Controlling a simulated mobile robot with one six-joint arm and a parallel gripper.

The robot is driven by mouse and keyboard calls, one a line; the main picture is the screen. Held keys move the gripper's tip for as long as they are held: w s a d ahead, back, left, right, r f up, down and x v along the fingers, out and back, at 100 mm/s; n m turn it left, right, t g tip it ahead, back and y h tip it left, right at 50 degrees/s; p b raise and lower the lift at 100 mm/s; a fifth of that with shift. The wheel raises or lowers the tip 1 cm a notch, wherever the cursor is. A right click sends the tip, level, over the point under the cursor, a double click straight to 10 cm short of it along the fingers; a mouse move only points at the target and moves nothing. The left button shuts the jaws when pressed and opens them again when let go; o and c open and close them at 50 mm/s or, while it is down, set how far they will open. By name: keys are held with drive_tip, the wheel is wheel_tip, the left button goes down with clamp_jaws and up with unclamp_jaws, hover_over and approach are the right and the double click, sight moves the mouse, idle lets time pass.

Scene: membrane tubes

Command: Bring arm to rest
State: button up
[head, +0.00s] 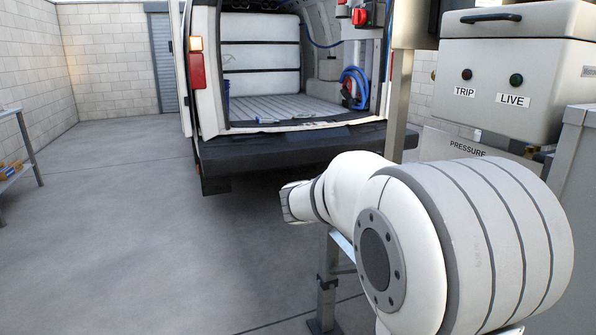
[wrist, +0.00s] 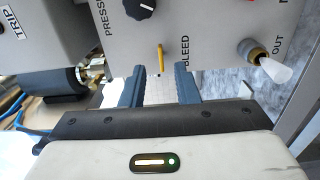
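My gripper (wrist: 159,72) shows in the wrist view with its two dark blue-grey fingers apart and a clear gap between them. No held thing shows between the fingers. Just beyond the fingertips, a grey panel (wrist: 205,38) carries a thin yellow lever (wrist: 160,58) beside the label BLEED. I cannot tell whether the fingers touch the panel. In the head view my white arm fills the lower right, bent in front of the equipment, and the gripper is hidden there.
The wrist view shows a black knob (wrist: 139,8) and an OUT fitting with a whitish tip (wrist: 273,68). In the head view, a cabinet (head: 517,75) marked TRIP and LIVE stands right.

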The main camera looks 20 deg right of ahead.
drive_tip(key=s+a+y+p, duration=0.8)
drive_tip(key=a+y+p, duration=0.1)
drive_tip(key=a+p, duration=0.1)
drive_tip(key=s+a+r+t+y+p, duration=0.1)
drive_tip(key=s+a+y+p, duration=0.8)
drive_tip(key=a+p, duration=0.2)
drive_tip(key=shift+a+m, duration=0.4)
drive_tip(key=shift+a, duration=0.55)
drive_tip(key=shift+s, duration=0.1)
